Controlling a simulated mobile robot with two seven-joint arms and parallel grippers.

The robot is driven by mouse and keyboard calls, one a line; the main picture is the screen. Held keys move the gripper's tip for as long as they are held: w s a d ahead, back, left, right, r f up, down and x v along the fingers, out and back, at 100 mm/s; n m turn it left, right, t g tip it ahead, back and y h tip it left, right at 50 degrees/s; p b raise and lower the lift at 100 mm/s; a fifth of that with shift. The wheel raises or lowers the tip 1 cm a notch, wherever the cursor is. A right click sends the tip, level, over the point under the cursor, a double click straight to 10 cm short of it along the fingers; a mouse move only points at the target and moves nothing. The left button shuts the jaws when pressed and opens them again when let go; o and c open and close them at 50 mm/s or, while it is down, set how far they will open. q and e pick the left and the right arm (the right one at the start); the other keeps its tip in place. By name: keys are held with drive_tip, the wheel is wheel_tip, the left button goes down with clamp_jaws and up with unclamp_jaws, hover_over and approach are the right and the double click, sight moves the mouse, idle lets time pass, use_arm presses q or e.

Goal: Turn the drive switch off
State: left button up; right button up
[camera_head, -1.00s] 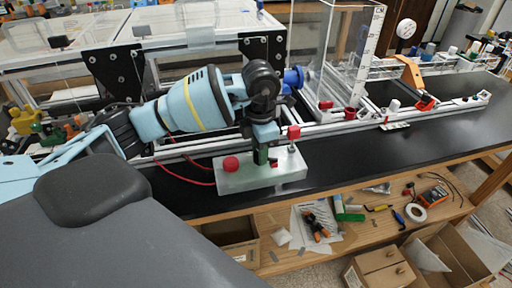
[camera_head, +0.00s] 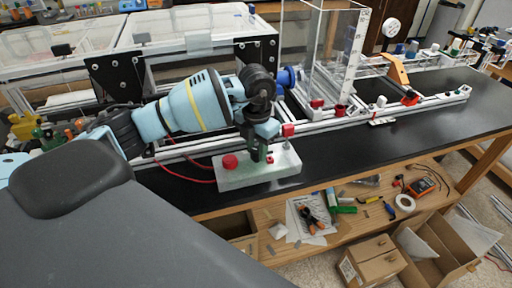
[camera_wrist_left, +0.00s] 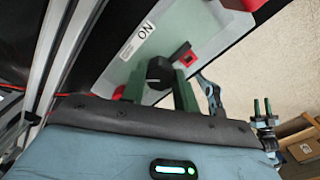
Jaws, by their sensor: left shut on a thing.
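A pale translucent switch box (camera_head: 245,178) stands on the black bench in front of the rail. It has a red round button (camera_head: 229,162) on its left part and a small red square part on top. In the left wrist view its top carries a white ON label (camera_wrist_left: 139,39) and a black knob (camera_wrist_left: 159,73). My left gripper (camera_head: 262,153) points down onto the box, its green fingers on either side of the knob, shut on it. The fingers partly hide the knob. My right gripper (camera_wrist_left: 262,106) is small at the right of the left wrist view, its green fingers apart, empty.
An aluminium rail (camera_head: 340,119) with red and white fittings runs behind the box. A clear tank (camera_head: 330,50) stands behind the rail. Red wires run left of the box. The black bench right of the box is clear. A wooden lower shelf holds tools and tape.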

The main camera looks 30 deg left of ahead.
sight(256, 150)
use_arm(q)
drive_tip(key=o, duration=1)
drive_tip(key=shift+r, duration=3.9)
